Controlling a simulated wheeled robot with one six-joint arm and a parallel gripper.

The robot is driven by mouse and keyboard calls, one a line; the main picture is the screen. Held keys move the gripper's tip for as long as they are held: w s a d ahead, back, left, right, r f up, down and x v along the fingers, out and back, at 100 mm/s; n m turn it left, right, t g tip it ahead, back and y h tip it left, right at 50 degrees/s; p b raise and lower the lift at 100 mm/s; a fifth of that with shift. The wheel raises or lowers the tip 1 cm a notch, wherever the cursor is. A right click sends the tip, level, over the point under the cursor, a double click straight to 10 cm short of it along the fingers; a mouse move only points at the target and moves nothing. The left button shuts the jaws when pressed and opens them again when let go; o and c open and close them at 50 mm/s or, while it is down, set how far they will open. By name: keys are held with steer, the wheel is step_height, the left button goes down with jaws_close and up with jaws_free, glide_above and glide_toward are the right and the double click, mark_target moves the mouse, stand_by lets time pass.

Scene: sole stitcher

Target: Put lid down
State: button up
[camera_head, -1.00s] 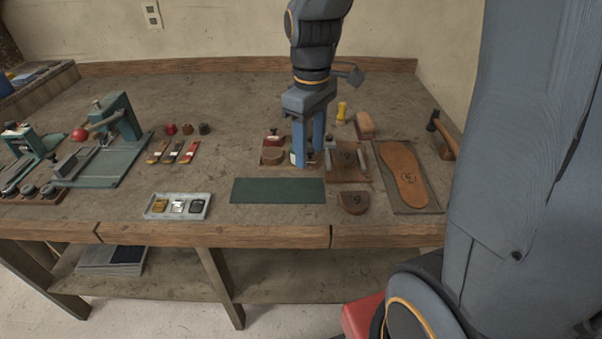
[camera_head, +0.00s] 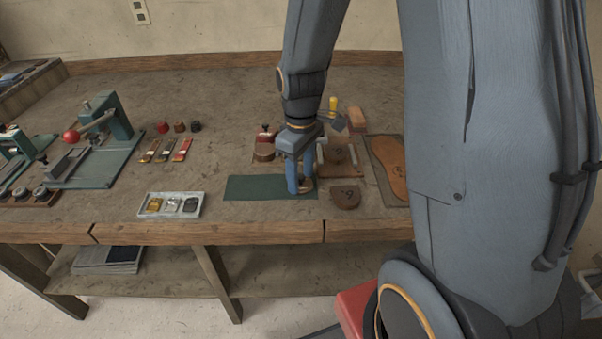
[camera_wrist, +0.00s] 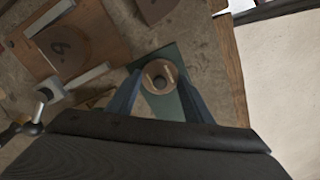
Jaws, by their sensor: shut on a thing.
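The lid (camera_wrist: 152,70), a round tan-brown piece with a dark centre, sits between my gripper's fingertips (camera_wrist: 158,84) in the wrist view. My gripper (camera_head: 300,189) is shut on it, with the fingers pointing down. In the head view it is over the right end of the dark green mat (camera_head: 258,187). The lid is mostly hidden by the fingers there. I cannot tell whether it touches the mat. The mat also shows behind the lid in the wrist view (camera_wrist: 170,52).
A brown half-round block marked 6 (camera_head: 345,199) lies just right of the gripper. Behind it is a wooden board (camera_head: 340,170) with metal bars. A grey tray (camera_head: 172,213) with small items stands left of the mat. The table's front edge (camera_head: 210,232) is close.

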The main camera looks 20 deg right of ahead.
mark_target(301, 177)
steer(key=shift+f, duration=0.15)
steer(key=o, duration=1)
step_height(301, 177, up, 12)
steer(key=b, duration=0.2)
steer(key=s+f+m, duration=0.2)
steer(key=s, duration=0.1)
steer(key=s+f+m, duration=0.2)
steer(key=s+m, duration=0.1)
steer(key=s+f+m, duration=0.2)
steer(key=s+f, duration=0.1)
steer(key=shift+s+m+t, duration=0.3)
steer(key=shift+t, duration=0.1)
